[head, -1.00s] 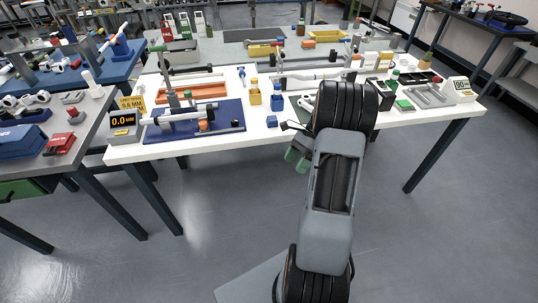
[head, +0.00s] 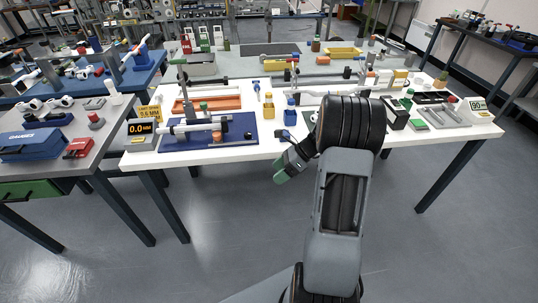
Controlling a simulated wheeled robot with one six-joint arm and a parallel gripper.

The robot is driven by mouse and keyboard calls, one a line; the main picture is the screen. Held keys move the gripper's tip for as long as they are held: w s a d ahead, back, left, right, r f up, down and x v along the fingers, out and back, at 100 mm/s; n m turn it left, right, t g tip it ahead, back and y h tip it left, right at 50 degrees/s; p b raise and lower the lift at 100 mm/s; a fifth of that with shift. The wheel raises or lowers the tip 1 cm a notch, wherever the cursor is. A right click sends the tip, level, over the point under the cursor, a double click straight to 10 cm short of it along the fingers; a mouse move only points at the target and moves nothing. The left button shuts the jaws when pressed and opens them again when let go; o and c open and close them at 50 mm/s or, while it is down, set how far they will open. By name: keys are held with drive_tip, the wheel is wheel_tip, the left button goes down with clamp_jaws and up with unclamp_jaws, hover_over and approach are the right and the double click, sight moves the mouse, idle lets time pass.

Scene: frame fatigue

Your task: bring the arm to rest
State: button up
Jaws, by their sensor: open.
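My arm rises from the bottom of the head view, right of the middle. Its forearm and dark rounded joint stand in front of the white workbench (head: 235,155). My gripper (head: 281,178) has green fingertips and hangs over the floor in front of the bench's near edge, left of the dark joint. The fingertips point down and left. It is open, and nothing shows between the fingers. Part of the wrist is hidden behind the dark joint.
A blue mat (head: 180,148) with a measuring rig lies on the bench's left. A yellow bottle (head: 268,107) and a blue bottle (head: 290,112) stand near the middle. A grey side bench (head: 95,148) is at left. The floor (head: 210,225) in front is clear.

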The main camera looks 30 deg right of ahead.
drive_tip(key=s+a+n+g+h, duration=0.15)
drive_tip(key=s+n+h, duration=0.25)
drive_tip(key=s+n, duration=0.45)
drive_tip(key=s+a+r+n+t+h+p, duration=0.1)
drive_tip(key=s+a+r+n+h+p, duration=0.1)
drive_tip(key=a+r+n, duration=0.3)
drive_tip(key=s+a+r+n+t+h+p, duration=0.2)
drive_tip(key=a+r+n, duration=0.3)
drive_tip(key=r+n, duration=0.6)
drive_tip(key=shift+s+a+r+h, duration=0.15)
drive_tip(key=shift+s+r+h, duration=0.1)
drive_tip(key=shift+s+h, duration=0.6)
drive_tip(key=shift+c, duration=0.2)
